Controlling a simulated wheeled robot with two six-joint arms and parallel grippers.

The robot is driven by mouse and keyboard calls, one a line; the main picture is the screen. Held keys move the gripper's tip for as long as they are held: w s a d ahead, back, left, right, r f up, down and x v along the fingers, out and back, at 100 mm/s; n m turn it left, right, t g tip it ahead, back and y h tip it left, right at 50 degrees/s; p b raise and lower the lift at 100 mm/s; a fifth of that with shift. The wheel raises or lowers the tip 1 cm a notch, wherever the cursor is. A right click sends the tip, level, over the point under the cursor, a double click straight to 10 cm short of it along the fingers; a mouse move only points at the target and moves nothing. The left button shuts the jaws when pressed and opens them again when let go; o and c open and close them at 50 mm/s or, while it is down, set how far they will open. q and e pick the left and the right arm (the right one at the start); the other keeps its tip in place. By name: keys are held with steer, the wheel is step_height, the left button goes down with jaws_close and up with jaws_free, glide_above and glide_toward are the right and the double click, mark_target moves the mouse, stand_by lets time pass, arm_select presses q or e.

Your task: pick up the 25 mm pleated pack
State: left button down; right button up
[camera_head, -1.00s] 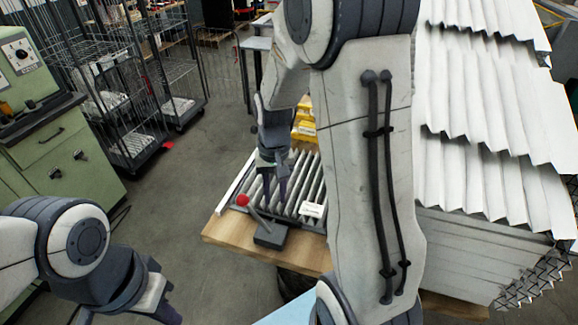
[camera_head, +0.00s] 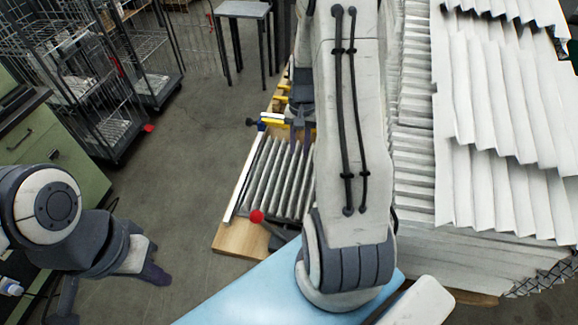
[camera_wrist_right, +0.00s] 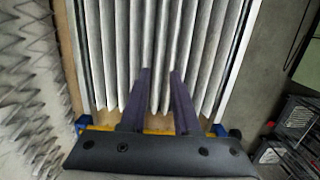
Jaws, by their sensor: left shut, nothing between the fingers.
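A pleated pack (camera_head: 273,178) with grey-white ribs lies flat on the wooden bench, partly hidden behind my right arm. Its thickness cannot be read. It fills the upper middle of the right wrist view (camera_wrist_right: 190,45). My right gripper (camera_head: 301,140) is over the pack's far end, fingers pointing down. In the wrist view its two purple fingers (camera_wrist_right: 159,80) are apart, with only pleats showing between them. I cannot tell whether they touch the pack. My left gripper (camera_head: 155,275) is shut and empty, low at left, well away from the bench.
A blue-and-yellow clamp (camera_head: 272,122) sits at the pack's far end. A red-knobbed lever (camera_head: 257,217) stands at the near end. Stacked white pleated sheets (camera_head: 510,100) rise at right. Wire racks (camera_head: 140,70) stand at left. The floor (camera_head: 185,160) between is clear.

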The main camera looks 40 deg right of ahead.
steer(key=p, duration=0.1)
glide_above(298, 173)
steer(key=w, duration=0.1)
steer(key=f, duration=0.5)
steer(key=shift+d, duration=0.35)
steer(key=shift+s+a+f+p, duration=0.1)
steer(key=shift+f+p, duration=0.1)
steer(key=shift+p, duration=0.2)
steer(key=f, duration=0.1)
steer(key=f+p, duration=0.2)
steer(key=f, duration=0.1)
steer(key=shift+s+a, duration=0.3)
steer(key=shift+s, duration=0.1)
steer(key=shift+f, duration=0.3)
jaws_close()
